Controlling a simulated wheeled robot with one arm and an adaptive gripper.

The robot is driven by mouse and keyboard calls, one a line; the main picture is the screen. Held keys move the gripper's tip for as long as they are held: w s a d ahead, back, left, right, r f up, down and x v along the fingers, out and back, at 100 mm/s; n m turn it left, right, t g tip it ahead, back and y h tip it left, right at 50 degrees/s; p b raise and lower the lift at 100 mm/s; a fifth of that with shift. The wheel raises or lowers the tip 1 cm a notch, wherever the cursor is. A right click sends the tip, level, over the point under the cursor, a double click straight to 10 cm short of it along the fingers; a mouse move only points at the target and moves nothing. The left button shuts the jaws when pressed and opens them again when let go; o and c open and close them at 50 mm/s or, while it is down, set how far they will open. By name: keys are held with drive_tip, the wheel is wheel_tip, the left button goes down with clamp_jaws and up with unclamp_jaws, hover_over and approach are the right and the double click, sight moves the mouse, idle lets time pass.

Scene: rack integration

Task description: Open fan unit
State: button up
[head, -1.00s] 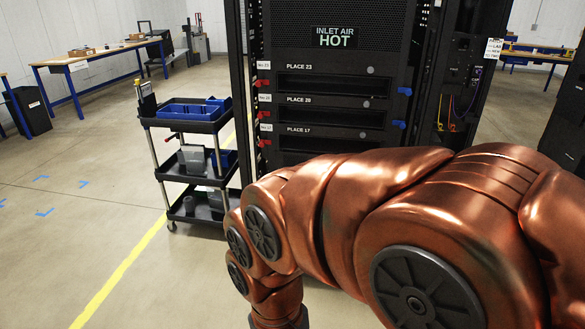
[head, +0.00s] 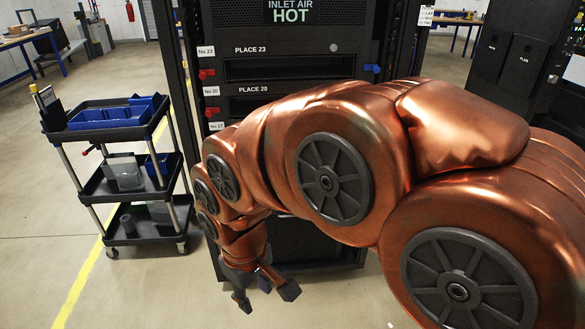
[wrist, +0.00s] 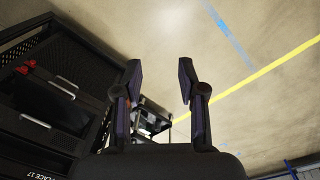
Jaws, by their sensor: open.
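The black rack (head: 350,45) stands ahead in the head view, with dark slots labelled PLACE 23 and PLACE 20 and red and blue knobs at their sides. I cannot tell which part is the fan unit. My gripper (head: 265,297) is low in front of the rack's base, pointing down, open and empty. My copper arm hides the lower slots and part of the rack. In the wrist view my gripper (wrist: 160,85) has its two fingers apart with only floor and a cart between and beyond them. The rack (wrist: 50,95) lies to its left, apart from the fingers, with silvery handles showing.
A black three-shelf cart (head: 88,135) with blue bins (head: 108,117) stands left of the rack. A yellow floor line (head: 80,280) runs past it. Workbenches (head: 35,40) stand at the back left. A dark cabinet (head: 515,65) is at the right. Floor at front left is clear.

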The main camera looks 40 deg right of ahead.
drive_tip(key=w+d+f+n+t+b, duration=0.25)
drive_tip(key=w+d, duration=0.45)
drive_tip(key=w, duration=0.4)
drive_tip(key=w+d+f+n+t+h+b, duration=0.15)
drive_tip(key=w+d+t, duration=0.25)
drive_tip(key=w+d, duration=0.6)
drive_tip(key=w+d+f+n+t+b, duration=0.25)
drive_tip(key=w+d, duration=0.25)
drive_tip(key=w, duration=0.8)
drive_tip(key=d+f+n+t+h+b, duration=0.1)
drive_tip(key=d+f+n+t+b, duration=0.3)
drive_tip(key=d, duration=0.9)
drive_tip(key=d+f+n+t+h+b, duration=0.1)
drive_tip(key=d+f+n+t+b, duration=0.15)
drive_tip(key=d+f, duration=0.7)
drive_tip(key=shift+w+d+r+p, duration=0.2)
drive_tip(key=shift+w+d+r, duration=0.15)
drive_tip(key=shift+w+d, duration=0.7)
drive_tip(key=shift+w+d+r+p, duration=0.2)
drive_tip(key=shift+w+d+r, duration=0.3)
drive_tip(key=shift+w, duration=0.95)
drive_tip(key=shift+w+d+r+p, duration=0.25)
drive_tip(key=shift+w+d, duration=0.65)
drive_tip(key=shift+w, duration=0.35)
drive_tip(key=shift+c, duration=0.3)
clamp_jaws()
